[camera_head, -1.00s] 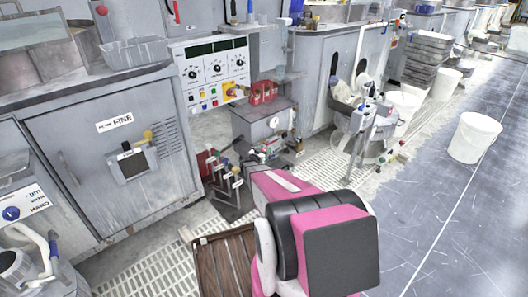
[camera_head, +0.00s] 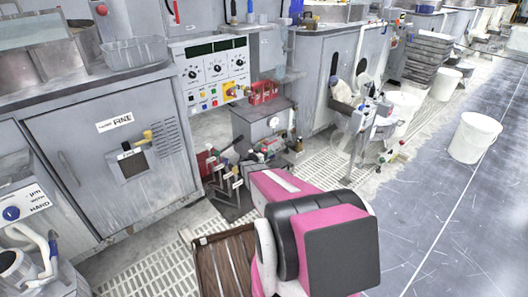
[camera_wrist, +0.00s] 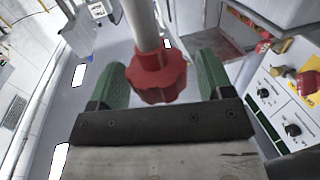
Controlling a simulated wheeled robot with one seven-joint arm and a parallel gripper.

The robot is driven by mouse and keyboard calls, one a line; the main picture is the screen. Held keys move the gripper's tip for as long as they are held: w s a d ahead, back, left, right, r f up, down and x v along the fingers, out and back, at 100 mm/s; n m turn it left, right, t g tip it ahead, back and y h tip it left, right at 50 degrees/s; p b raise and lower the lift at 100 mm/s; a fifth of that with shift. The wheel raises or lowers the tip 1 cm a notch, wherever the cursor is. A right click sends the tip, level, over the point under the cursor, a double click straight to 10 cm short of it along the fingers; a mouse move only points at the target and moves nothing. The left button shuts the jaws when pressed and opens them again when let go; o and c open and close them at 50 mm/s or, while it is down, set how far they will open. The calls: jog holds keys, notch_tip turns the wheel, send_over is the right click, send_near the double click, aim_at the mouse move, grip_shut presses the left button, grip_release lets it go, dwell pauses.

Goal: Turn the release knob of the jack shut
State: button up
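A red lobed knob (camera_wrist: 158,78) on a pale grey rod (camera_wrist: 142,22) fills the middle of the wrist view. The green fingers of my gripper (camera_wrist: 160,84) stand on either side of it. A narrow gap shows at the right finger; whether the left finger touches the knob I cannot tell. In the head view, small red and dark handled parts (camera_head: 212,160) stand on the floor beyond my pink arm. My fingertips are not clear there, and I cannot pick out the jack's body surely.
A grey cabinet marked FINE (camera_head: 90,165) stands left. A control panel (camera_head: 212,75) with dials is behind; its dials also show at right in the wrist view. A white bucket (camera_head: 474,137) stands on open floor at right.

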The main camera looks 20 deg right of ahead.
jog(key=v, duration=1)
jog(key=shift+s+a, duration=0.2)
jog(key=shift+a, duration=0.15)
